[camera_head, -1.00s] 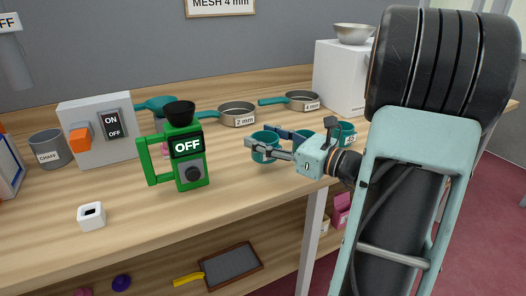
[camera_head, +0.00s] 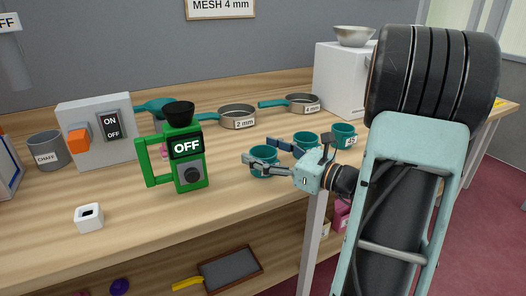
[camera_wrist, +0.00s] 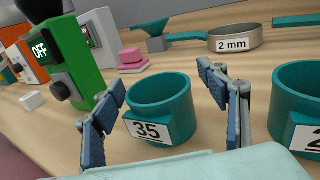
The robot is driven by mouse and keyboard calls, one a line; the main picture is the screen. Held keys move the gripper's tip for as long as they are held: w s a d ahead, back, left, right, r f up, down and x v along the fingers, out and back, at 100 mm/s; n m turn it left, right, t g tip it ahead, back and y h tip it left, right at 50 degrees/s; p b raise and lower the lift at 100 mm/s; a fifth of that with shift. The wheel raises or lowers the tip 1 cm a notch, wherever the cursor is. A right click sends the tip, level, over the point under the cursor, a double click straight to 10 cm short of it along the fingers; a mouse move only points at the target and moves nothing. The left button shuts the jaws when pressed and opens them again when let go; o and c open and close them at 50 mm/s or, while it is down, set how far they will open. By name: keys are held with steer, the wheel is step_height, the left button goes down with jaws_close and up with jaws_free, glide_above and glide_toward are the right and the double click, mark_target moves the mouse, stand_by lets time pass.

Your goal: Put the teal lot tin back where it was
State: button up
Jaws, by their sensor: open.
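A teal tin with a "35" label (camera_wrist: 158,108) stands upright on the bench between my gripper's fingers in the wrist view. It also shows in the head view (camera_head: 264,166), near the bench's front edge. My gripper (camera_head: 261,151) is open around this tin, with a visible gap at each side in the wrist view (camera_wrist: 163,88). A second teal tin (camera_wrist: 294,98) stands just to the right, its label cut off by the frame edge. In the head view it (camera_head: 306,138) is partly behind my gripper. A third teal tin (camera_head: 344,133) stands farther right.
A green machine marked OFF (camera_head: 187,160) stands left of my gripper. Behind are a 2 mm sieve (camera_head: 238,118), a 4 mm sieve (camera_head: 302,103) and a white box (camera_head: 340,78). The bench between the green machine and the "35" tin is clear.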

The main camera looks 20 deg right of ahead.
steer(key=shift+r, duration=0.1)
steer(key=shift+s+d+r, duration=0.1)
steer(key=p+v, duration=0.1)
steer(key=v, duration=1)
steer(key=shift+s+d+p, duration=0.1)
steer(key=shift+s+p, duration=0.3)
